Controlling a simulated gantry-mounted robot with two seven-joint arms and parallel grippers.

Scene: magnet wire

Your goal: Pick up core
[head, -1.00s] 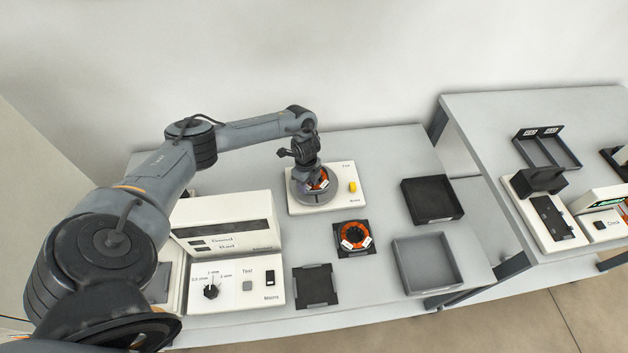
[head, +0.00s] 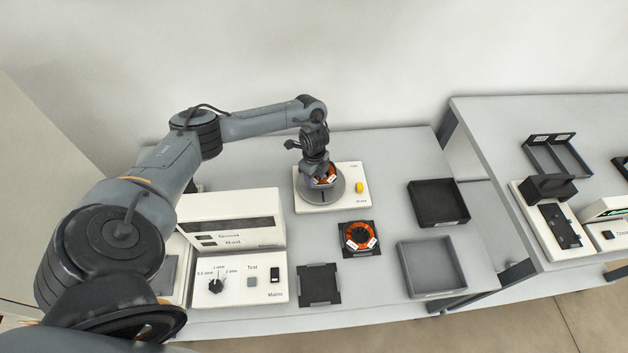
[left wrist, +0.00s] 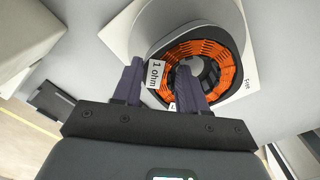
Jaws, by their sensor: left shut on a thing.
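An orange-wound ring core (head: 326,178) is at the grey round holder (head: 338,191) of the white unit with the yellow button. In the left wrist view the core (left wrist: 218,52) shows its copper windings, a dark rim and a white "1 ohm" tag. My left gripper (head: 320,180) points down at it, and in the left wrist view its fingers (left wrist: 160,72) straddle the ring wall near the tag, one in the hole and one outside. It is shut on the core. A second core (head: 358,233) sits on a black square holder. My right gripper is not in view.
An empty black holder (head: 319,287) lies near the front of the table. A black tray (head: 466,218) and a grey tray (head: 463,283) stand at the right. A white meter (head: 237,281) stands at the left. A second table (head: 490,135) is farther right.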

